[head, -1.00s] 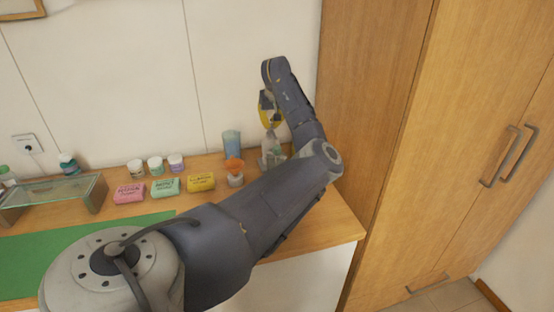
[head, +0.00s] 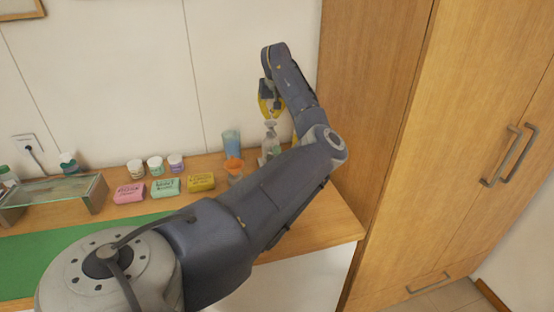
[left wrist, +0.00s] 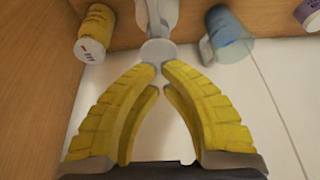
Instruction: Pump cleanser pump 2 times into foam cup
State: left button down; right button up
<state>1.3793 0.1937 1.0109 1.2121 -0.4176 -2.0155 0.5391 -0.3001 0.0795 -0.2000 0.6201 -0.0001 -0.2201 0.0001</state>
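A pale pump bottle (head: 269,145) stands upright near the right end of the counter; I take it for the cleanser pump. My left gripper (head: 270,115) is above its top in the head view. In the left wrist view the yellow fingers (left wrist: 160,68) converge with their tips nearly together, right by the round pale pump head (left wrist: 158,52). They hold nothing; whether they touch the head is unclear. A translucent blue cup (head: 231,143) stands left of the bottle and also shows in the left wrist view (left wrist: 229,42). I cannot tell if it is the foam cup. My right gripper is not in view.
A small clear vessel with an orange top (head: 234,165) stands in front of the cup. A yellow container (left wrist: 95,32) is beside the bottle. Soap boxes (head: 166,187), jars (head: 155,165) and a glass shelf (head: 60,188) are left. A wooden cabinet (head: 375,100) bounds the right.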

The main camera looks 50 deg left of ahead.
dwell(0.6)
pick_arm(q)
jog(key=shift+r, duration=3)
